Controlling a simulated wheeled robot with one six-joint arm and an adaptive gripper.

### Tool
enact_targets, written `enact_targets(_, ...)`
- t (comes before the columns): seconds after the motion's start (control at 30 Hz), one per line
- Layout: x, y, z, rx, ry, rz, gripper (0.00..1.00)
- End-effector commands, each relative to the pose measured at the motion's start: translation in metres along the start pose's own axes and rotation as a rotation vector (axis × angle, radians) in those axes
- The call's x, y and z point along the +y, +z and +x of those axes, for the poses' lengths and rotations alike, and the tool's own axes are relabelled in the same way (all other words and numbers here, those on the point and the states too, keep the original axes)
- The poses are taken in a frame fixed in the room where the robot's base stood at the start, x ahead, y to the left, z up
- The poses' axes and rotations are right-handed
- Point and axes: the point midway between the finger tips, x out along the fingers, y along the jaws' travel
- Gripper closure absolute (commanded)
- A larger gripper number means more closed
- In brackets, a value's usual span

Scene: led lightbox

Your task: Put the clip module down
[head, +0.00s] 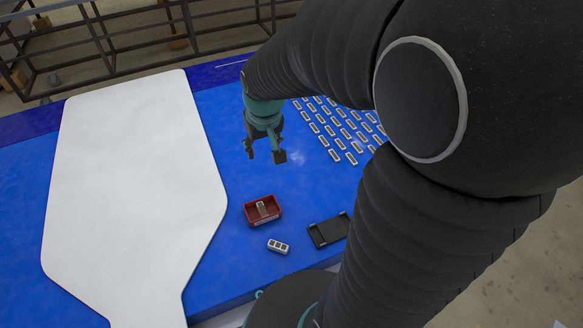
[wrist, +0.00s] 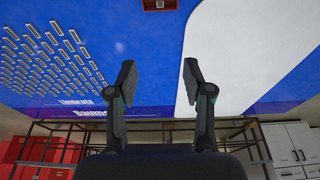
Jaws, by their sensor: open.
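My gripper (head: 265,154) is open above the blue table, with nothing between its fingers. In the wrist view the two fingers (wrist: 159,72) also stand apart and empty. A small pale module with dark windows (head: 278,246) lies on the blue surface below the red bin. The red bin (head: 248,219) holds a small beige-grey piece (head: 262,208). I cannot tell which of these is the clip module. The bin's edge also shows at the top of the wrist view (wrist: 148,5). My gripper is apart from the bin and the loose module.
A black tray (head: 328,231) lies right of the loose module. A large white panel (head: 130,180) covers the left of the blue table (head: 215,165). Rows of small pale modules (head: 338,128) lie at the right, partly hidden by my arm. A metal railing (head: 110,45) stands behind.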

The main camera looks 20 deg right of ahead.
Motion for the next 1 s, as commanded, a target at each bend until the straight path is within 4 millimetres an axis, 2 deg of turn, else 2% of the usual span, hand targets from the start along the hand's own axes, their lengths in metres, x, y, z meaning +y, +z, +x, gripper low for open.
enact_targets(0.03,0.000,0.008,-0.018,0.025,0.000,0.000,0.49)
enact_targets(0.2,0.000,0.038,-0.063,0.084,0.000,0.000,0.49)
enact_targets(0.5,0.000,0.101,-0.119,0.181,0.000,0.000,0.49)
enact_targets(0.7,-0.001,0.130,-0.135,0.221,0.000,0.001,0.49)
enact_targets(1.0,-0.002,0.139,-0.138,0.230,0.000,0.000,0.49)
